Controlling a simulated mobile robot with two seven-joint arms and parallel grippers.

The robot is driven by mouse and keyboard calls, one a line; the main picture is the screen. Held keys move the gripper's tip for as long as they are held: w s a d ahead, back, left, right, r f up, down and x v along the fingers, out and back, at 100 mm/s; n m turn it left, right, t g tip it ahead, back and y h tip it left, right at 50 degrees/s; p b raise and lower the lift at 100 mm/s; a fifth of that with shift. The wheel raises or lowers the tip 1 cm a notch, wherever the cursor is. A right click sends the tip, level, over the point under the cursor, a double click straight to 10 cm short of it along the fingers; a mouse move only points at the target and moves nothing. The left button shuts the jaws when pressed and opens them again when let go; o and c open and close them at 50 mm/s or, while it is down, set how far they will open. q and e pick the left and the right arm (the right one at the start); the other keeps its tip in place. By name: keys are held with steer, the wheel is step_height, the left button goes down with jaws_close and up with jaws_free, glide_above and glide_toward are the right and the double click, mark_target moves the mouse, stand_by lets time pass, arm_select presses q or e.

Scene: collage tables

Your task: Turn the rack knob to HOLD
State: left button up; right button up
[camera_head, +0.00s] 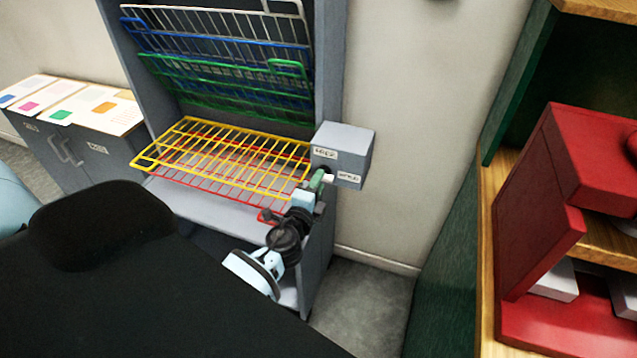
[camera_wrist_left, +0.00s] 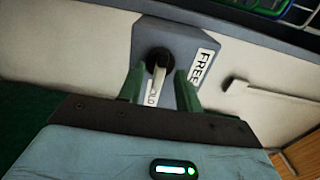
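The knob (camera_wrist_left: 158,60) is black and round with a bar handle. It sits on a grey box (camera_head: 343,150) at the right side of the rack (camera_head: 328,215). My left gripper (camera_head: 319,182) reaches the box from below. In the left wrist view its green fingers (camera_wrist_left: 161,78) stand apart, one on each side of the knob's handle, with gaps visible. The handle points down the picture, toward a partly hidden white label (camera_wrist_left: 152,97). The FREE label (camera_wrist_left: 201,68) is to the right of the knob. In the head view the gripper mostly hides the knob. My right gripper is not in view.
Blue and green wire shelves (camera_head: 235,85) are tilted up in the rack; yellow (camera_head: 225,150) and red shelves lie lower. A low cabinet (camera_head: 85,150) with colour cards stands left. A red unit (camera_head: 540,200) on wooden shelving stands right. Bare wall lies between.

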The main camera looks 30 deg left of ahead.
arm_select(q)
steer(key=v, duration=0.7)
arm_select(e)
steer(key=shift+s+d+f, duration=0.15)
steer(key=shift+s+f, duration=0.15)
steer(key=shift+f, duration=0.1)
